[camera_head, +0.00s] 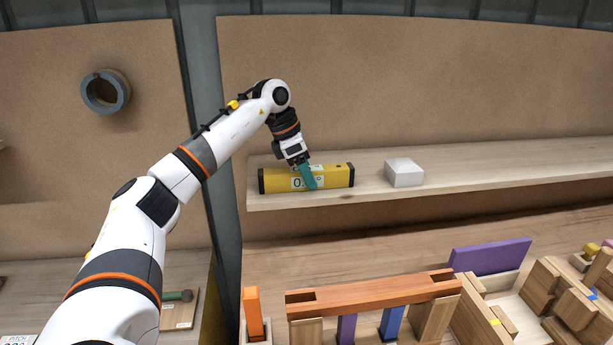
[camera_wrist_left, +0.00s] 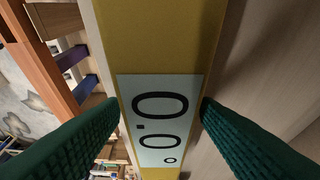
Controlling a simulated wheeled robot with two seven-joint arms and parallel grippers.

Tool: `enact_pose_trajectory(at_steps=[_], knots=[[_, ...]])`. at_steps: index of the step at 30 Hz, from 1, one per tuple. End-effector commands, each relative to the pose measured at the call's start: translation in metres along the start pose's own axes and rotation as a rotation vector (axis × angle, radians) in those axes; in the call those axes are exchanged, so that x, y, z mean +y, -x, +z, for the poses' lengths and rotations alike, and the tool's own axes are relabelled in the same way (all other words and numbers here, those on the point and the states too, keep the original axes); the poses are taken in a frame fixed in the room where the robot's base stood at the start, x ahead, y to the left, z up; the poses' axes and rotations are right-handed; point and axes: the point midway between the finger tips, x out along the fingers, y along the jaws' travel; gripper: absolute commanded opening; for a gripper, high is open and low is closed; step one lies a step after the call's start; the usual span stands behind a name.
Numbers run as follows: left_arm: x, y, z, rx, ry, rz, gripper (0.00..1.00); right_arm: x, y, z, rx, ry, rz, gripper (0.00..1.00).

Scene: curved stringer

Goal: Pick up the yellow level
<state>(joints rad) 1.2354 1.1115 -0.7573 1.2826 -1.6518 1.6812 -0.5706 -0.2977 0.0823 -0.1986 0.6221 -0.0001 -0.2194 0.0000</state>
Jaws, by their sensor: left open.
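The yellow level (camera_head: 335,177) lies along the wooden shelf (camera_head: 460,172), with black end caps and a pale display label near its middle. My left gripper (camera_head: 308,178) is at the level, its green fingers reaching down over the label. In the left wrist view, the level (camera_wrist_left: 160,35) runs between the two open green fingers of the left gripper (camera_wrist_left: 160,115), and the label reads 0.0°. One finger is on each side of the level; I cannot tell whether either touches it. My right gripper is not in view.
A white box (camera_head: 404,172) sits on the shelf to the right of the level. Below are an orange beam (camera_head: 370,292) on wooden supports, a purple board (camera_head: 489,257) and several wooden blocks. A grey ring (camera_head: 105,91) hangs on the left panel.

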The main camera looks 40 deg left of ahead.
Motion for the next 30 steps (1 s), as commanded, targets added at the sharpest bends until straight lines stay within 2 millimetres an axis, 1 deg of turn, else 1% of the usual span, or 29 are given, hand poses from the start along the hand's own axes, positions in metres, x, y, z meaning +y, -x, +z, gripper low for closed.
enact_pose_trajectory(at_steps=[4, 5, 12, 14, 15, 21, 24, 28, 30], knots=[[0.000, 0.000, 0.000, 0.000, 0.000, 0.000, 0.56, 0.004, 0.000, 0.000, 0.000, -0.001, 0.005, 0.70], [0.000, 0.000, 0.000, 0.000, 0.000, 0.000, 0.53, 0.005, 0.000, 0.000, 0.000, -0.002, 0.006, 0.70], [0.000, 0.000, 0.000, 0.000, 0.000, 0.000, 0.14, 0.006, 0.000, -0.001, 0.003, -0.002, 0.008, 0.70], [0.000, 0.000, 0.000, 0.000, 0.000, 0.000, 0.04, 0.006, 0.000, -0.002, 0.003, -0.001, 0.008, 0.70], [0.000, 0.001, 0.000, 0.001, 0.000, -0.001, 0.02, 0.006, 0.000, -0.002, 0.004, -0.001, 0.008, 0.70], [0.000, 0.001, -0.001, 0.002, 0.000, -0.001, 0.02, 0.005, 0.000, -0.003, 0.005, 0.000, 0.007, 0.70], [0.000, 0.004, -0.002, 0.003, 0.000, -0.002, 0.02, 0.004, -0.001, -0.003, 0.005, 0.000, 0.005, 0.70], [-0.001, 0.017, -0.008, 0.005, 0.000, -0.003, 0.02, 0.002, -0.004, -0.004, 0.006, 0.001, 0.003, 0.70], [0.000, 0.028, -0.013, 0.007, -0.002, -0.003, 0.02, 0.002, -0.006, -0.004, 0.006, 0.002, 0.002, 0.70]])
